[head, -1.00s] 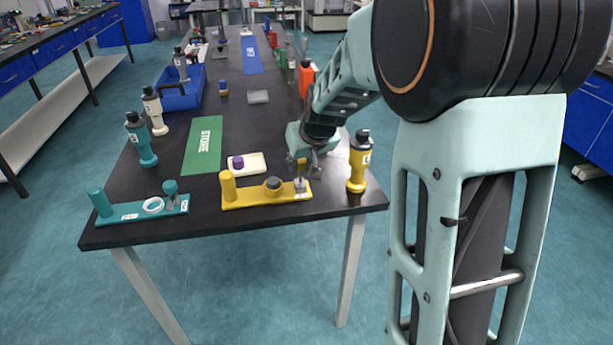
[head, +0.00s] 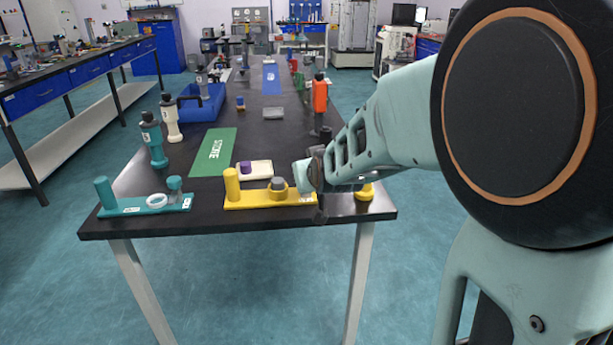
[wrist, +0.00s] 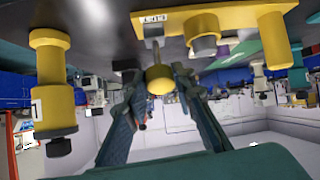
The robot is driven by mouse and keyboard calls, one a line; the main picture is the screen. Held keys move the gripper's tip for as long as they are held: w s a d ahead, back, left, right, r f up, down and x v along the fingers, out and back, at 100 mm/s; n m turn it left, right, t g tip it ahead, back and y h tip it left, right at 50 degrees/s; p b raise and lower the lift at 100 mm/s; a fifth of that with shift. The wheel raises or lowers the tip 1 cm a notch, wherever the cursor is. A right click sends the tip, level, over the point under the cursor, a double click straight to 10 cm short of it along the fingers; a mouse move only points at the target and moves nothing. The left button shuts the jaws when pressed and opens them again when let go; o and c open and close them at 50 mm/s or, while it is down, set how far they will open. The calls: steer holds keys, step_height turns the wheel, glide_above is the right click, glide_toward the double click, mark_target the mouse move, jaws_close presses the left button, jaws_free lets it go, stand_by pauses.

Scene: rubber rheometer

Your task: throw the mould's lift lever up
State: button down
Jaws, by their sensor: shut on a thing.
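The yellow mould (head: 250,201) lies near the table's front edge, with a tall yellow post at its left end and a grey plug (head: 278,185) in a round seat. The mould also shows upside down in the wrist view (wrist: 228,13). The lift lever (wrist: 157,50) is a thin rod by the small label, ending in a yellow ball knob (wrist: 160,79). My gripper (head: 319,203) is at the mould's right end, low by the table's front edge. In the wrist view its fingers (wrist: 160,86) are shut on the knob. The gripper hides the lever in the head view.
A yellow bottle (wrist: 52,85) stands close beside my gripper, mostly hidden in the head view. A teal mould (head: 140,207) lies at left, a white tray with a purple piece (head: 246,167) behind. A green mat (head: 207,165) and blue bin (head: 207,110) are farther back.

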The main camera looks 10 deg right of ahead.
steer(key=shift+s+f+b, duration=0.25)
steer(key=shift+f+b, duration=0.05)
stand_by(0.4)
steer(key=c, duration=1.7)
jaws_free()
steer(key=shift+o, duration=0.4)
steer(key=shift+w+r, duration=0.1)
steer(key=shift+r, duration=0.1)
